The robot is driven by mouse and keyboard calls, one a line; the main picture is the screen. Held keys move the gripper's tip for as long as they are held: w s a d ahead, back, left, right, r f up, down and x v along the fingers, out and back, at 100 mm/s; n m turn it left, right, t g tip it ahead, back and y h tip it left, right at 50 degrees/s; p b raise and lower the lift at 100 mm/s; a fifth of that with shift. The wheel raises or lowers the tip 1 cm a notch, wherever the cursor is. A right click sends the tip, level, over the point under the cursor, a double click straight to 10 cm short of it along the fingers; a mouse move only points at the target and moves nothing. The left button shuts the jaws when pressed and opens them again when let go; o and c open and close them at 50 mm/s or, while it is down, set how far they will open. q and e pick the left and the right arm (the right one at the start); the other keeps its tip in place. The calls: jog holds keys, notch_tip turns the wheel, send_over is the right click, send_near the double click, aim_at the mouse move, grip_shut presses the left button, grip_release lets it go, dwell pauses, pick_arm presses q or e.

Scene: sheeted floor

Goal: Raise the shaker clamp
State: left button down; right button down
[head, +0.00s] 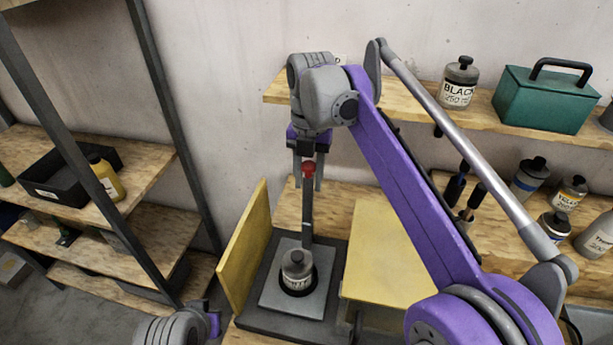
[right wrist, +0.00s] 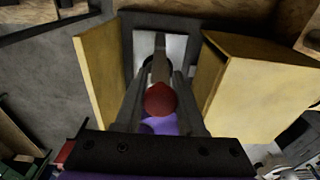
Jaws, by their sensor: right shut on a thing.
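The shaker stands on the lower bench, with a dark base (head: 262,318) and a grey plate (head: 270,294). A dark upright bar (head: 307,215) of the clamp rises behind a bottle (head: 297,268) and ends in a red knob (head: 309,168). The bottle has a grey cap and a white label and stands upright on the plate. My right gripper (head: 308,182) reaches down from above and is shut on the red knob; the knob also shows between its fingers in the right wrist view (right wrist: 160,99). My left gripper (head: 212,320) shows only in part at the bottom edge; its fingers cannot be made out.
Yellow panels flank the shaker, one on the left (head: 245,243) and one on the right (head: 385,255). A wall shelf (head: 395,106) holds a BLACK bottle (head: 459,84) and a green toolbox (head: 545,100). Several bottles stand on the bench at right. A rack (head: 150,165) stands at left.

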dwell(0.3)
jog(key=shift+f, duration=0.1)
jog(key=c, duration=0.5)
grip_release()
jog(key=shift+w, duration=0.1)
jog(key=r, duration=0.5)
jog(key=w+r, duration=0.1)
jog(key=r, duration=0.2)
jog(key=shift+w+d+r+p, duration=0.1)
jog(key=shift+d+r+p, duration=0.05)
jog(key=shift+r+p, duration=0.2)
jog(key=shift+r, duration=1.05)
